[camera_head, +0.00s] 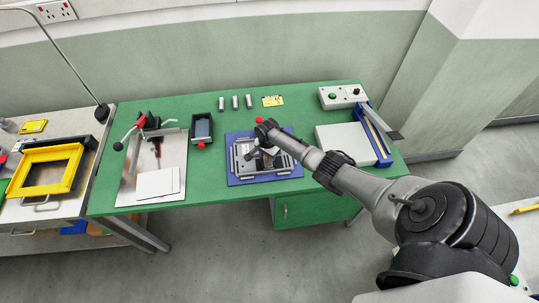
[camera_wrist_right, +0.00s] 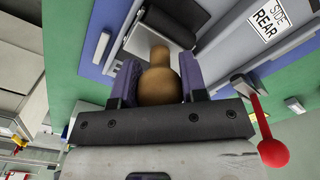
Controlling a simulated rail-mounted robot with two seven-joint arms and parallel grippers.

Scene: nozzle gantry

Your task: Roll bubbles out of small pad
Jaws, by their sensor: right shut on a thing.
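My right arm reaches in from the right in the head view, and its gripper (camera_head: 268,155) is over a grey metal fixture (camera_head: 241,163) on a blue mat (camera_head: 236,180). In the right wrist view my right gripper (camera_wrist_right: 160,82) is shut on a brown wooden handle (camera_wrist_right: 161,72). A dark roller (camera_wrist_right: 179,20) shows just past the handle, over a pale metal surface (camera_wrist_right: 140,40). I cannot tell whether the roller touches that surface, and I cannot make out the small pad. My left gripper is not in view.
A red-knobbed lever (camera_wrist_right: 272,150) stands close to my right gripper. On the green table (camera_head: 220,195) are a black tray (camera_head: 202,130), a metal plate with white sheets (camera_head: 157,183) and a white block (camera_head: 343,146). The front left-centre of the table is clear.

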